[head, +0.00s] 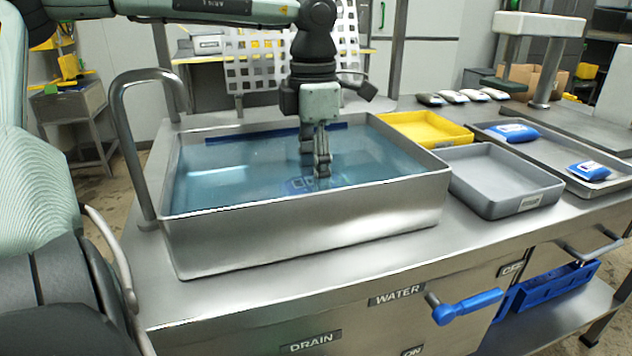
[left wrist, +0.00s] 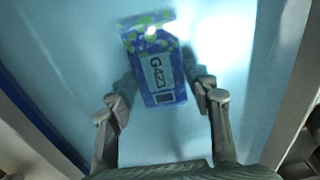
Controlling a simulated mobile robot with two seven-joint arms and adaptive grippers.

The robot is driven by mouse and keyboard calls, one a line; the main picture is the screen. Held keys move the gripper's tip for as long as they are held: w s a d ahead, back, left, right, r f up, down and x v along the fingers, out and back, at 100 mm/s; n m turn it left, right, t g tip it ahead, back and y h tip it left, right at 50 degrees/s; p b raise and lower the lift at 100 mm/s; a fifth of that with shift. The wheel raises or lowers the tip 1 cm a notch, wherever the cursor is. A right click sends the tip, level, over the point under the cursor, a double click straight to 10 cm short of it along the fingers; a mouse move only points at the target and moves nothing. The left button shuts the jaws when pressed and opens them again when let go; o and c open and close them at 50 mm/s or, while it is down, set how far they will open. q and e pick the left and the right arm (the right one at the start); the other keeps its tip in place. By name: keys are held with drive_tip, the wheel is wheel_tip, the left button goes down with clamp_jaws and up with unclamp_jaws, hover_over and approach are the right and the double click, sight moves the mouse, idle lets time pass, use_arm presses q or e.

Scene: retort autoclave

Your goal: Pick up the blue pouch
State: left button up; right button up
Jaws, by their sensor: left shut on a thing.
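The blue pouch (head: 300,185) lies under the water in the steel basin (head: 330,225), blurred by the surface. In the left wrist view the pouch (left wrist: 158,65) is blue with yellow-green patterning and a white label reading G-423. My left gripper (head: 321,172) points straight down, its fingertips in the water at the pouch. In the left wrist view the fingers of my left gripper (left wrist: 161,92) stand on either side of the pouch's near part, shut on it. My right gripper does not show.
A yellow tray (head: 462,138) and an empty grey tray (head: 477,154) stand right of the basin. Farther right, a metal tray (head: 552,150) holds two blue-and-white pouches. A curved pipe (head: 122,130) rises at the basin's left. A blue-handled lever (head: 470,307) sticks out in front.

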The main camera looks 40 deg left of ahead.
use_arm(q)
drive_tip(key=shift+r, duration=0.1)
wheel_tip(320, 180, up, 18)
drive_tip(key=shift+p, duration=0.35)
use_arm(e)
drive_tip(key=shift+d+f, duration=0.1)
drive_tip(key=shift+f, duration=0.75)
